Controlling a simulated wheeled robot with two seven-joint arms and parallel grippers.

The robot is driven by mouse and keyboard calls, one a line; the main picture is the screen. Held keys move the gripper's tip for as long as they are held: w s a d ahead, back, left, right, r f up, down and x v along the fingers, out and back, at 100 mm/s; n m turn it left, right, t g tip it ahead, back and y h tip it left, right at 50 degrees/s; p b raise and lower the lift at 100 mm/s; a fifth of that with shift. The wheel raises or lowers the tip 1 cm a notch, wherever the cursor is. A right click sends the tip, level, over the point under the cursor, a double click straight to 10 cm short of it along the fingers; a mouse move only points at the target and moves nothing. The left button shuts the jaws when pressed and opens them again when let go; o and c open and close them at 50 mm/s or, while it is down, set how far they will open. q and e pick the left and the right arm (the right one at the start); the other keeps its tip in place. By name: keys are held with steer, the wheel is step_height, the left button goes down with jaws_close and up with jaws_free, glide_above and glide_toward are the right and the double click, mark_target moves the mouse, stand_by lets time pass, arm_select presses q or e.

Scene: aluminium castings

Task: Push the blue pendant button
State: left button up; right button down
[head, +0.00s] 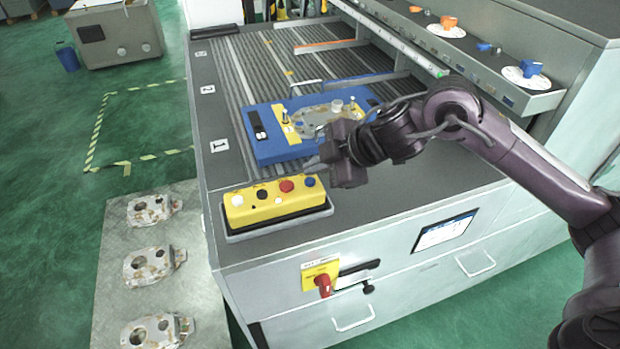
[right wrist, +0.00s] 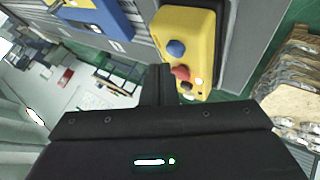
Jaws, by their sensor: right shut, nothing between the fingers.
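The yellow pendant box (head: 275,204) lies in a grey holder at the front left corner of the workbench. Its blue button (head: 309,182) is at the right end, beside a red button (head: 286,186); black and white buttons are further left. In the right wrist view the blue button (right wrist: 176,48) stands out on the yellow box, just beyond the fingertips. My right gripper (head: 312,164) is shut and empty, just above and behind the blue button, and appears apart from it. In the right wrist view its closed fingers (right wrist: 160,72) point toward the box. My left gripper is not in view.
A blue fixture plate (head: 262,150) holding a metal casting (head: 322,118) sits close behind the pendant. A red switch on a yellow plate (head: 322,280) is on the bench front. Castings (head: 148,266) lie on a pallet at the left. The bench top right of the pendant is clear.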

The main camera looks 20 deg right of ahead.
stand_by(0.8)
steer(key=shift+f, duration=0.4)
steer(key=shift+f+b, duration=0.45)
steer(key=shift+f, duration=0.05)
stand_by(0.5)
steer(key=shift+r, duration=0.1)
steer(key=shift+r+p, duration=0.8)
steer(key=shift+p, duration=0.1)
step_height(320, 180, up, 5)
steer(key=p, duration=0.5)
